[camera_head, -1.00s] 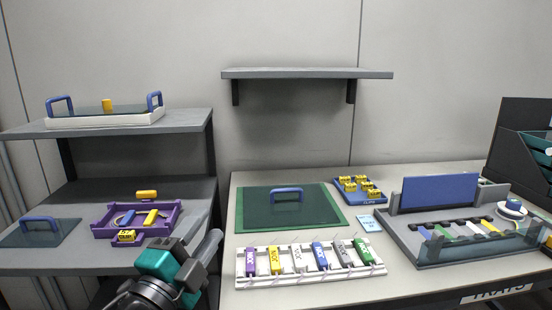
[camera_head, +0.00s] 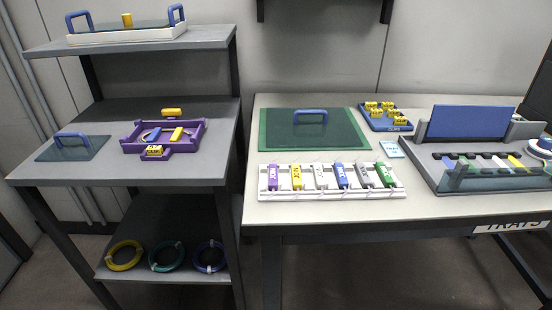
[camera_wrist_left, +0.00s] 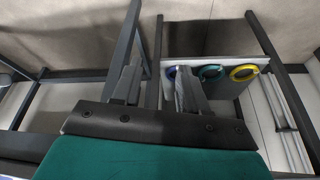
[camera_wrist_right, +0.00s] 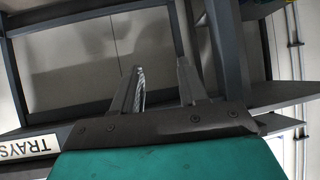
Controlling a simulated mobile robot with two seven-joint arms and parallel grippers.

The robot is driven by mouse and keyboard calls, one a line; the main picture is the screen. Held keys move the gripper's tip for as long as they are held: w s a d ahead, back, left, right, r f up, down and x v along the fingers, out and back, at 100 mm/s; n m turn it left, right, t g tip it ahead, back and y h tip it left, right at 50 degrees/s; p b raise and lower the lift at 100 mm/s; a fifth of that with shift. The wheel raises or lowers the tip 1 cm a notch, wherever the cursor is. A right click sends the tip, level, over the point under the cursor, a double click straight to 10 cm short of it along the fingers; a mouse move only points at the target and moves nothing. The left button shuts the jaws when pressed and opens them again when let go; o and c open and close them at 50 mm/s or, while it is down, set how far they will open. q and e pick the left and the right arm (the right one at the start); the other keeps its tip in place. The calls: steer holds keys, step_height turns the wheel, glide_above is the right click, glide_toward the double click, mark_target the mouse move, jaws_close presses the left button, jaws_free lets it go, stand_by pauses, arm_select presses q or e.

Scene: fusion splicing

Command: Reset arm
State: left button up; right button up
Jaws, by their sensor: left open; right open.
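My left gripper (camera_wrist_left: 155,88) is open and empty in the left wrist view. Its two fingers stand apart, with the lower shelf and cable coils beyond them. My right gripper (camera_wrist_right: 160,85) is open and empty in the right wrist view. Its fingers stand apart in front of the dark table frame, and a grey wall panel shows beyond. Neither gripper shows in the head view now.
The right table holds a white rack (camera_head: 330,193) of several coloured modules, a green mat (camera_head: 263,130), a blue clip tray (camera_head: 373,123) and a grey tray station (camera_head: 425,160). The left shelf unit holds a purple tray (camera_head: 196,133). A yellow coil (camera_head: 124,256) and other coils lie below.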

arm_select(q)
steer(key=w+d+f+t+h, duration=0.3)
steer(key=w+d+f+t, duration=0.15)
steer(key=w+t, duration=0.3)
step_height(320, 180, up, 11)
steer(key=s+a+y+p, duration=0.1)
steer(key=a+p, duration=0.1)
steer(key=p, duration=1.3)
steer(key=shift+m+g, duration=0.3)
steer(key=shift+g, duration=0.15)
arm_select(e)
step_height(320, 180, up, 11)
steer(key=s+d, duration=0.1)
steer(key=d, duration=0.2)
steer(key=shift+s+h, duration=0.2)
steer(key=shift+h, duration=0.2)
arm_select(q)
steer(key=shift+s+r, duration=0.1)
arm_select(e)
steer(key=shift+a+f, duration=0.1)
steer(key=shift+f, duration=0.05)
arm_select(q)
steer(key=shift+a, duration=0.15)
arm_select(e)
steer(key=shift+a, duration=0.1)
